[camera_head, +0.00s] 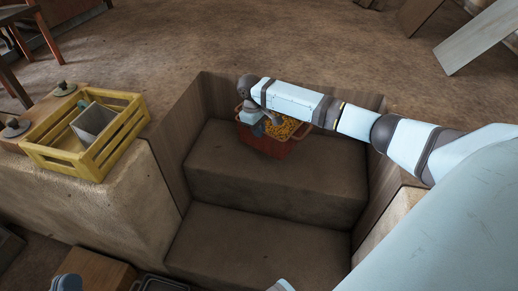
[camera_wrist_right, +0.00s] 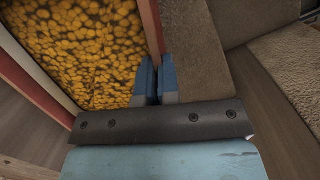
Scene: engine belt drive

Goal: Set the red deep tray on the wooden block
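The red deep tray (camera_head: 270,143) sits on the upper brown step in the recess, filled with small yellow-orange pieces. In the right wrist view its red wall (camera_wrist_right: 151,25) runs down between the two blue fingers. My right gripper (camera_wrist_right: 155,80) is closed on that wall; in the head view it is at the tray (camera_head: 258,117), partly hidden by my arm. A brown wooden block (camera_head: 100,268) shows at the bottom left, cut by the frame. A small grey-blue part beside it (camera_head: 68,283) may be my left gripper; its fingers are not clear.
A yellow slatted crate (camera_head: 95,165) with a grey box inside stands on the left ledge, beside dark knobbed weights (camera_head: 64,88). A dark shallow tray (camera_head: 160,284) lies at the bottom edge. Wooden side walls bound the recess. The lower step (camera_head: 255,250) is clear.

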